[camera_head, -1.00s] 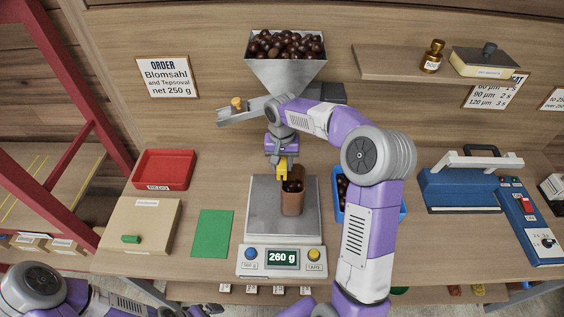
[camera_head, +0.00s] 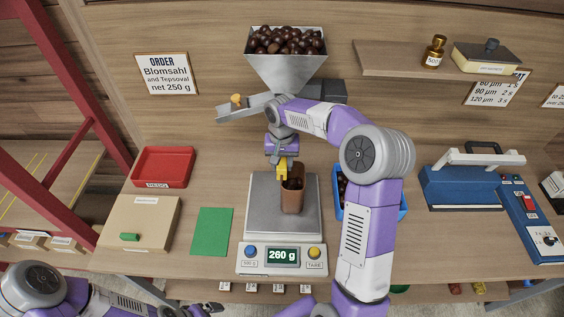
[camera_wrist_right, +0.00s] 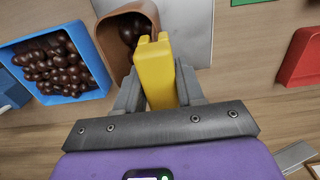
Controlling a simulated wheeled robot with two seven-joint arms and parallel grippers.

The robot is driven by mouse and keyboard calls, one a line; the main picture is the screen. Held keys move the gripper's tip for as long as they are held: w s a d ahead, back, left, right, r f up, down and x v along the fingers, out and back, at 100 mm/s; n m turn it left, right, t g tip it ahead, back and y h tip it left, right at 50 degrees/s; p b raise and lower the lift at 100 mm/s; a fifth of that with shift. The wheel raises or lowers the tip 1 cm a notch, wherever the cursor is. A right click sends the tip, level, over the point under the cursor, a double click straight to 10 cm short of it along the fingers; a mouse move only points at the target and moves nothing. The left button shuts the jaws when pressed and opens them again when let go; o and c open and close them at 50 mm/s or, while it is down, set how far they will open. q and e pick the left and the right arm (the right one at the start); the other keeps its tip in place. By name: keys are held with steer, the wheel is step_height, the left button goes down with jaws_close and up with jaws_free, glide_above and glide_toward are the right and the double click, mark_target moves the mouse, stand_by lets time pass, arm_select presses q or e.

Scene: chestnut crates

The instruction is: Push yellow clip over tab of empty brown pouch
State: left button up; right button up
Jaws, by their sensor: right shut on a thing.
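The brown pouch (camera_head: 294,203) stands open on the scale and holds dark chestnuts, so it is not empty. The wrist view shows its rim (camera_wrist_right: 101,38) with chestnuts inside. My right gripper (camera_head: 281,160) is shut on the yellow clip (camera_head: 283,172), pointing down at the pouch's left rear edge. In the wrist view the clip (camera_wrist_right: 155,75) sits between both fingers, its end overlapping the pouch mouth. The tab is hidden, and I cannot tell whether the clip touches it. My left gripper (camera_head: 209,308) shows only partly at the bottom edge; its jaws are unclear.
The scale (camera_head: 256,215) reads 260 g. A blue bin of chestnuts (camera_wrist_right: 30,88) stands right of it, partly behind my right arm. A hopper (camera_head: 286,72) with a chute is behind. A green mat (camera_head: 211,232), red tray (camera_head: 162,168) and cardboard box (camera_head: 150,213) lie left.

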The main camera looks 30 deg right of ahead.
steer(key=shift+f+b, duration=0.35)
steer(key=shift+f, duration=0.2)
stand_by(0.4)
steer(key=o, duration=1.2)
step_height(320, 180, up, 8)
steer(key=shift+f, duration=0.15)
